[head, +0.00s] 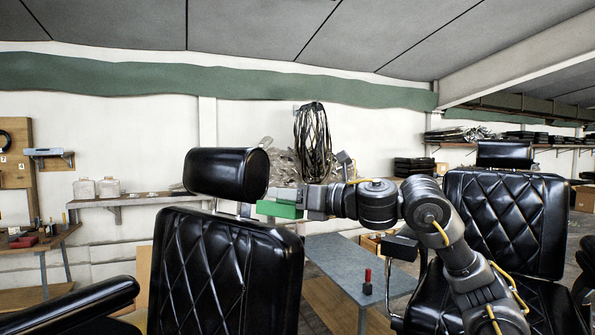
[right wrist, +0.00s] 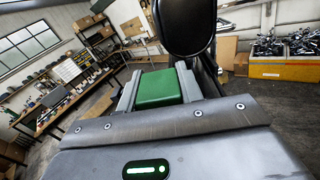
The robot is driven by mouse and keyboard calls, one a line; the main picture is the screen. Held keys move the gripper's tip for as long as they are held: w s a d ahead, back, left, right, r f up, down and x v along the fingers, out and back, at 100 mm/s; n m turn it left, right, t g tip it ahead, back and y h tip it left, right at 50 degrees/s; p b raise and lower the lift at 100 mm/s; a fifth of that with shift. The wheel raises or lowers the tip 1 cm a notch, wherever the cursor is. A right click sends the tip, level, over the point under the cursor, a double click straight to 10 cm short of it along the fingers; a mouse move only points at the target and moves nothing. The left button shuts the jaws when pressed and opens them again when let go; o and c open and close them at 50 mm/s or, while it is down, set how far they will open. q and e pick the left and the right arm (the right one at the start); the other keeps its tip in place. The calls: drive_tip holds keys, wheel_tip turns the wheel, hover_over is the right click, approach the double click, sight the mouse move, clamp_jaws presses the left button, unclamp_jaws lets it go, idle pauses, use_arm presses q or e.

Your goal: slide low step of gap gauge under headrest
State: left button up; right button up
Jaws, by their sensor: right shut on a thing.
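The black padded headrest (head: 228,174) stands above the near black chair's quilted backrest (head: 225,270), with an open gap between them. My right gripper (head: 303,197) is shut on the green gap gauge (head: 281,210), to the right of the headrest. The gauge's left end is near the headrest's lower right edge, level with the gap. I cannot tell whether they touch, and its steps are hard to make out. In the right wrist view, the green gauge (right wrist: 158,88) sits between both fingers, and the dark headrest (right wrist: 184,22) is beyond it, above. My left gripper is not in view.
A second black chair (head: 508,215) stands at the right, behind my right arm. A grey table (head: 352,262) with a small red-handled tool (head: 367,282) is beyond the near chair. A wall shelf (head: 130,200) and a workbench (head: 40,240) are at the left.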

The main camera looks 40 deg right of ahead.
drive_tip(key=w+d+p, duration=0.1)
drive_tip(key=w+d+f+p, duration=0.1)
drive_tip(key=w, duration=0.1)
drive_tip(key=shift+w, duration=0.15)
drive_tip(key=shift+w+d+r, duration=0.15)
drive_tip(key=shift+d+r, duration=0.25)
drive_tip(key=shift+d, duration=0.1)
drive_tip(key=shift+w+d+r, duration=0.15)
drive_tip(key=shift+d+r, duration=0.2)
drive_tip(key=shift+d, duration=0.15)
drive_tip(key=shift+s+d+r+h, duration=0.1)
drive_tip(key=shift+d+r+h, duration=0.1)
drive_tip(key=shift+r, duration=0.35)
drive_tip(key=shift+d+r+h, duration=0.1)
drive_tip(key=shift+d+r, duration=0.1)
drive_tip(key=shift+r, duration=0.3)
drive_tip(key=b, duration=0.5)
approach(255, 200)
drive_tip(key=shift+w, duration=0.2)
drive_tip(key=shift+w+a+p, duration=0.1)
drive_tip(key=shift+w+p, duration=0.3)
drive_tip(key=shift+p, duration=0.1)
drive_tip(key=shift+p+x, duration=1.05)
drive_tip(key=shift+x, duration=1.8)
